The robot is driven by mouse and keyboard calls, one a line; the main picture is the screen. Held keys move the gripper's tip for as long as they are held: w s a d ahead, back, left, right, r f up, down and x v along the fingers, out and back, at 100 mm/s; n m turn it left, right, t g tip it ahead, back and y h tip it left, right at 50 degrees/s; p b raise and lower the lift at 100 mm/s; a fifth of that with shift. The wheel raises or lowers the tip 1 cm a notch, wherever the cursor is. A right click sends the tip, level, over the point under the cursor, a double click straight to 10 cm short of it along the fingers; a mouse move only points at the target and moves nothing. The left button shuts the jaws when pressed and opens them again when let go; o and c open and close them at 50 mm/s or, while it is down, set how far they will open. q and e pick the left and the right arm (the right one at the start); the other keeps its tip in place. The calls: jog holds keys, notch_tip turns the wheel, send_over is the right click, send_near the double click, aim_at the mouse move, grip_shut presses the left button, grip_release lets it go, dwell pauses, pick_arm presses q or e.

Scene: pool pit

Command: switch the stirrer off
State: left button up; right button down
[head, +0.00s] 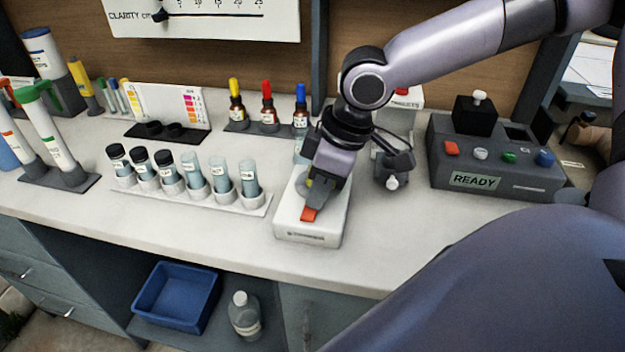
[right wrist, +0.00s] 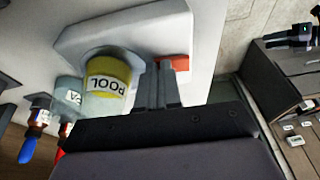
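The stirrer (head: 287,215) is a white box near the front of the counter. Its orange-red switch (head: 309,214) is at the front end of its top, and also shows in the right wrist view (right wrist: 174,66). A vessel labelled POOL with yellow contents (right wrist: 107,82) stands on the stirrer; in the head view it is mostly hidden behind my right gripper. My right gripper (head: 314,202) points down over the stirrer with its fingertips at the switch. Its fingers (right wrist: 166,82) look closed together with nothing between them. Whether they touch the switch is unclear. My left gripper is not in view.
A rack of several sample vials (head: 190,190) stands left of the stirrer. Dropper bottles (head: 267,105) stand behind. A grey device reading READY (head: 475,181) with coloured buttons is at right. A blue bin (head: 177,297) is below. The counter's front strip is clear.

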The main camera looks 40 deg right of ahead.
jog(key=shift+a, duration=0.1)
jog(key=shift+s+a+r, duration=0.2)
jog(key=shift+s+a, duration=0.25)
jog(key=shift+a, duration=0.15)
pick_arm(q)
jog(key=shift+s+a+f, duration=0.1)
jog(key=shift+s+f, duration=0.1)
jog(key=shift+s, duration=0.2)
pick_arm(e)
jog(key=shift+d+r+p, duration=0.15)
jog(key=shift+r+p, duration=0.25)
jog(key=shift+p, duration=0.25)
jog(key=r+p, duration=0.3)
jog(key=p, duration=0.2)
jog(key=shift+w+d+r, duration=0.1)
jog(key=shift+w+r, duration=0.1)
jog(key=shift+r, duration=0.2)
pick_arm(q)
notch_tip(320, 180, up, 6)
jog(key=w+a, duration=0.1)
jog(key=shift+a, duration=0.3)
pick_arm(e)
jog(key=d+v, duration=0.1)
jog(key=v, duration=0.8)
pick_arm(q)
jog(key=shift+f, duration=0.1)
pick_arm(e)
jog(key=shift+w, duration=0.15)
